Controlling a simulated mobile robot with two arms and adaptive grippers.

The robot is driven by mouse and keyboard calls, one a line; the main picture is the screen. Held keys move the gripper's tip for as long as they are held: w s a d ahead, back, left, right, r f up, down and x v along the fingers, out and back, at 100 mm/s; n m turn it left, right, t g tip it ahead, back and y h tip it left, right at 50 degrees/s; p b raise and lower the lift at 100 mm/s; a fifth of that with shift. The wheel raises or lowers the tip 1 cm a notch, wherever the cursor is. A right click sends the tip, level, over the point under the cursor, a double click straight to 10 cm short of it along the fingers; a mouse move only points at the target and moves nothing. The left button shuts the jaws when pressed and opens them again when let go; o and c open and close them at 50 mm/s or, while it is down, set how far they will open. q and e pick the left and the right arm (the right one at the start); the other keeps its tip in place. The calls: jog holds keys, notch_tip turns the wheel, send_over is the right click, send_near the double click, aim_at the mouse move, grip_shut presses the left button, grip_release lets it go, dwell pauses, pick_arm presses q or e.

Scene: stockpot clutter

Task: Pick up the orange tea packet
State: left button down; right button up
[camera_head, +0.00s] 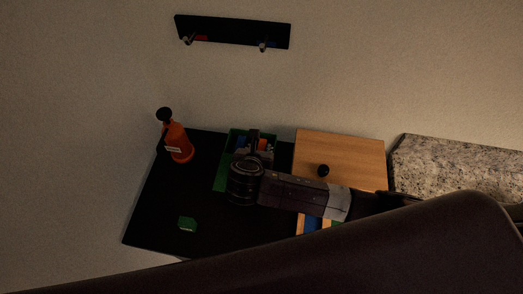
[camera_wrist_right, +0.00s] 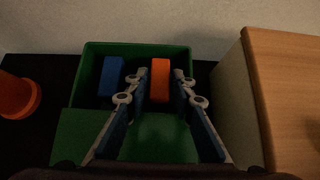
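The orange tea packet (camera_wrist_right: 160,80) stands in an open green box (camera_wrist_right: 186,50), to the right of a blue packet (camera_wrist_right: 111,76). The green box also shows in the head view (camera_head: 220,182), partly hidden by my right arm. My right gripper (camera_wrist_right: 161,74) is over the box with its fingers apart. In the wrist view one fingertip is on each side of the orange packet, with small gaps showing. My right gripper (camera_head: 254,140) also shows in the head view. My left gripper is not in view.
A wooden cabinet (camera_head: 345,150) stands close on the right, beside a granite top (camera_head: 450,160). A hook rack (camera_head: 232,30) hangs above.

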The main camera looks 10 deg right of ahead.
jog(key=c, duration=0.6)
jog(key=shift+r, duration=0.1)
